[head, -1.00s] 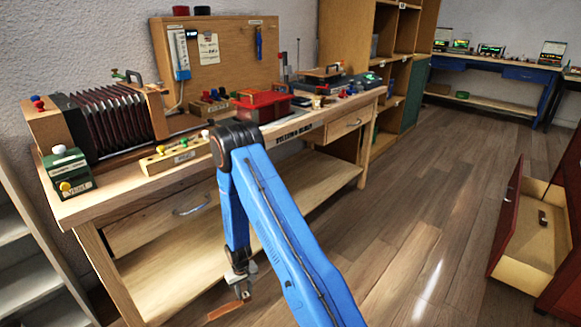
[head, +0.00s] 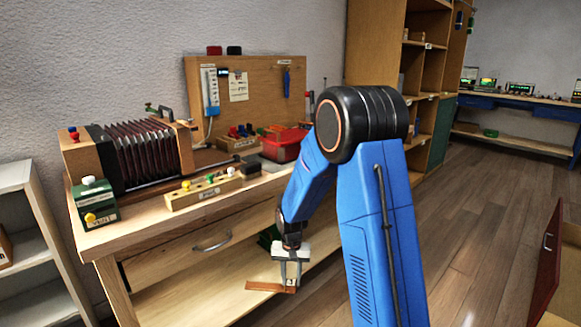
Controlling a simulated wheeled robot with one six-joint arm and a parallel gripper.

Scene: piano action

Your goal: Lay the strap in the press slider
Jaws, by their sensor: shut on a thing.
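The strap (head: 265,287) is a flat brown strip, roughly level. My gripper (head: 290,288) is shut on its right end, and the strap sticks out to the left. Gripper and strap show in front of the workbench (head: 150,240), lower in the picture than its top. I cannot pick out the press slider for certain. A wooden device with dark red bellows (head: 145,150) stands at the left of the benchtop. A red case (head: 283,145) stands farther right, partly covered by my arm.
A wooden block with coloured knobs (head: 205,192) and a green box (head: 95,203) stand along the bench's front edge. A drawer handle (head: 212,242) sticks out below. A tool board (head: 245,95) stands behind. Open floor (head: 470,240) lies to the right.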

